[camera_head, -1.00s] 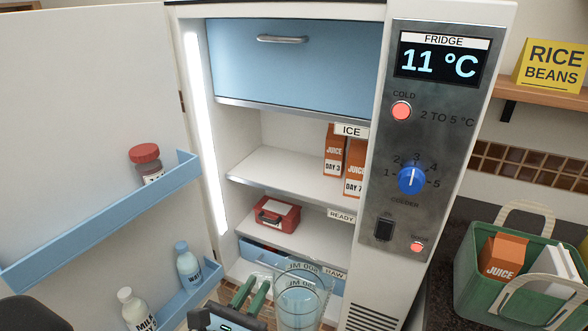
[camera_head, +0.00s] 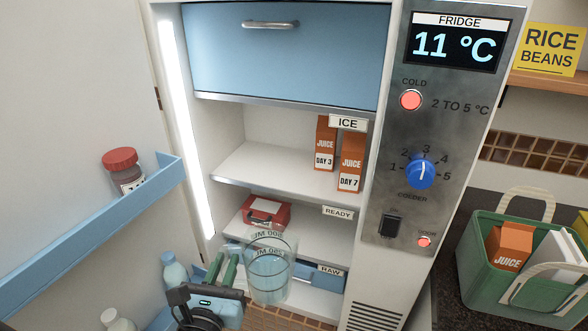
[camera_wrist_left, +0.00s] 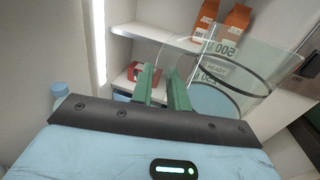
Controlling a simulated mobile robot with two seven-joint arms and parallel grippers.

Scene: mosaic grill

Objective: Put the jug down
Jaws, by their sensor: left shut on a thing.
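The jug (camera_head: 269,277) is a clear measuring jug with dark volume marks and some bluish liquid inside. It is held upright in front of the lower part of the open fridge, before the READY and RAW shelves. My left gripper (camera_head: 226,268) has green fingers and is shut on the jug's left side; the exact grip spot is hard to make out. In the left wrist view the jug (camera_wrist_left: 240,75) stands just beyond the green fingertips (camera_wrist_left: 162,82). My right gripper is not in view.
The fridge's middle shelf (camera_head: 260,168) holds two juice cartons (camera_head: 350,161) at right, with free room at left. A red box (camera_head: 265,212) sits on the READY shelf. The open door's rack (camera_head: 100,240) holds a jar (camera_head: 122,172). A green basket (camera_head: 480,262) stands right.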

